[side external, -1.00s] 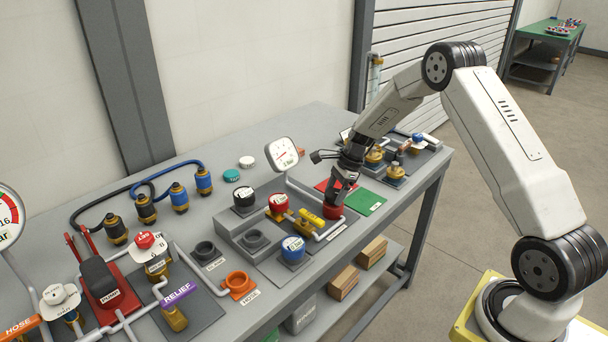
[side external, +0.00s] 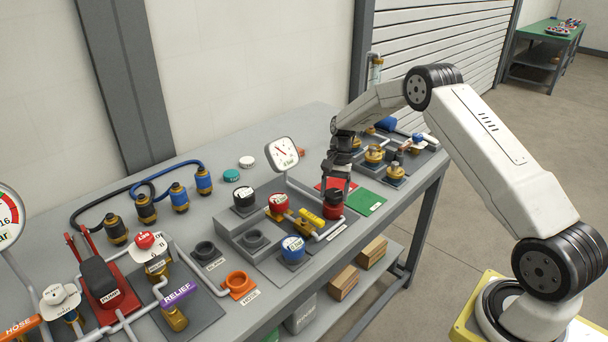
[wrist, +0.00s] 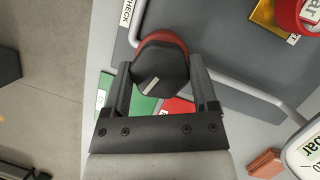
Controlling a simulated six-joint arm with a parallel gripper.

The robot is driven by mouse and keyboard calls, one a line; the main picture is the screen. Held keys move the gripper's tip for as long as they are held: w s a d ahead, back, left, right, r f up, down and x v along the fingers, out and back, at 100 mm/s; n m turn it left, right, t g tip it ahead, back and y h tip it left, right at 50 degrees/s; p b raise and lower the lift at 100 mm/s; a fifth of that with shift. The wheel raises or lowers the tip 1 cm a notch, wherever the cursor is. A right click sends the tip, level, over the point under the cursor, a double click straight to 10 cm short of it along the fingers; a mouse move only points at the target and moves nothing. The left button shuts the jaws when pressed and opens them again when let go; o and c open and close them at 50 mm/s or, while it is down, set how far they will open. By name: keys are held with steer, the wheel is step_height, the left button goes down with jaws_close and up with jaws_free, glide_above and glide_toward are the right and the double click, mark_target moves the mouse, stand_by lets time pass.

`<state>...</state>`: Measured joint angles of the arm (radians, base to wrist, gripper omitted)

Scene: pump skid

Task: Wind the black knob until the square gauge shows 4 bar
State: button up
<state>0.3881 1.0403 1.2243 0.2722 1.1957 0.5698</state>
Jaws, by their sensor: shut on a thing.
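The black knob (wrist: 160,68) sits on a red round base (side external: 333,207) at the right of the pump skid. My gripper (wrist: 163,64) is shut on the knob, one finger on each side, and it points down at it in the side view (side external: 336,187). The knob is mostly hidden by the fingers in the side view. The square gauge (side external: 284,153) stands on a pipe left of and behind the knob. Only the gauge's edge (wrist: 308,148) shows in the wrist view.
A green plate (side external: 365,202) and a red plate lie beside the knob. Brass fittings (side external: 374,154) stand to the right.

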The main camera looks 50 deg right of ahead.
steer(key=shift+d+n, duration=0.1)
steer(key=shift+n, duration=0.6)
steer(key=shift+g, duration=0.3)
steer(key=o, duration=1.1)
steer(key=shift+o, duration=0.2)
steer(key=v, duration=0.7)
steer(key=shift+r, duration=0.4)
steer(key=shift+w, duration=0.1)
